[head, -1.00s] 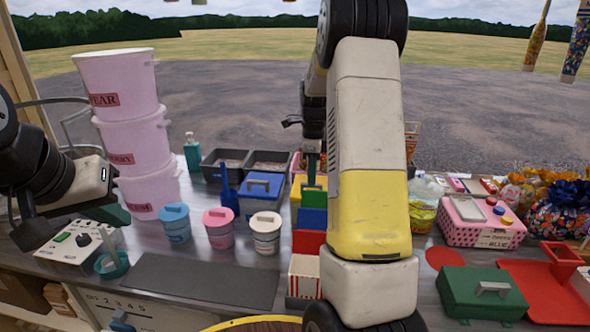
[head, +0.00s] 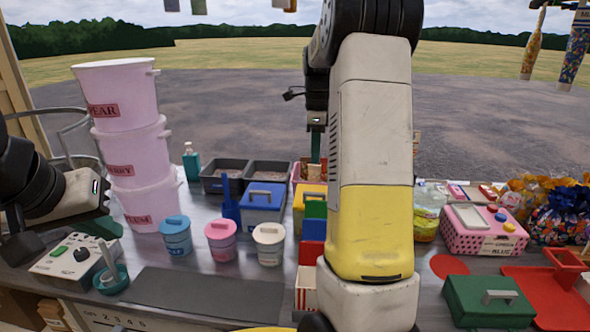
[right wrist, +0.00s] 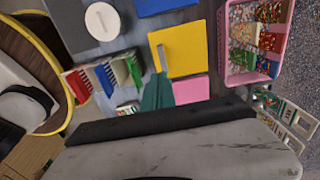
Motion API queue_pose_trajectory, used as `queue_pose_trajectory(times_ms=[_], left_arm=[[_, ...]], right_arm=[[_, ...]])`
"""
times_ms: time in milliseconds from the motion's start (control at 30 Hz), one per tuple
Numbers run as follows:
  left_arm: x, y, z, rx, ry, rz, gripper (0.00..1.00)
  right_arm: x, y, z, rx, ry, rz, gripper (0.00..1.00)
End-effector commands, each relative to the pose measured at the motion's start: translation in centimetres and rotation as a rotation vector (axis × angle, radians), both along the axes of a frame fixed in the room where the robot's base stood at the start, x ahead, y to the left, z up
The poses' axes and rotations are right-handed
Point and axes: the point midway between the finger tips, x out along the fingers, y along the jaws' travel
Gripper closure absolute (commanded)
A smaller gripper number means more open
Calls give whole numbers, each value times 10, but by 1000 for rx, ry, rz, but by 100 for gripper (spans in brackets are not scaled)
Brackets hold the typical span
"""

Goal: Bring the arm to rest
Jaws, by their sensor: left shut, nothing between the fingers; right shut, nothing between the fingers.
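My right arm rises through the middle of the head view, its white and yellow link hiding part of the table behind. My right gripper (head: 316,145) hangs beyond it with green fingers, partly hidden by the arm. In the right wrist view its fingers (right wrist: 157,92) are shut and empty, in front of a yellow lidded box (right wrist: 180,50). My left gripper (head: 98,227) is at the left edge of the head view, shut and empty, above the back of a white control box (head: 75,258).
Stacked pink tubs (head: 137,150) stand at the left. Small lidded pots (head: 221,240), a blue box (head: 262,203) and grey trays (head: 225,177) stand mid-table. A pink dotted box (head: 483,232) and green box (head: 489,302) are right. A dark mat (head: 205,294) lies bare in front.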

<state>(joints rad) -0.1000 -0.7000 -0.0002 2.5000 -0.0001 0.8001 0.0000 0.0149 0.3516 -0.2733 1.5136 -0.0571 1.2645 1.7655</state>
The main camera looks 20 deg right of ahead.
Motion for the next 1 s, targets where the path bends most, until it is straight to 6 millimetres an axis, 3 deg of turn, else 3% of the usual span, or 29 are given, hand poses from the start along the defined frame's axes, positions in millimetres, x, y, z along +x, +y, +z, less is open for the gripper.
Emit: queue_pose_trajectory(times_ms=[200, 400, 567, 800, 1000], left_arm=[[0, 0, 0, 0, 0, 0, 100], [0, 0, 0, 0, 0, 0, 100], [0, 0, 0, 0, 0, 0, 100], [0, 0, 0, 0, 0, 0, 100], [0, 0, 0, 0, 0, 0, 100]], right_arm=[[-1, 0, 29, -1, -2, -1, 100], [-2, 1, 36, 1, -4, 7, 100], [-20, 15, 50, 22, -60, 165, 100], [-91, 71, 79, 17, -263, 765, 100], [-160, 118, 82, -102, -430, 1305, 100]])
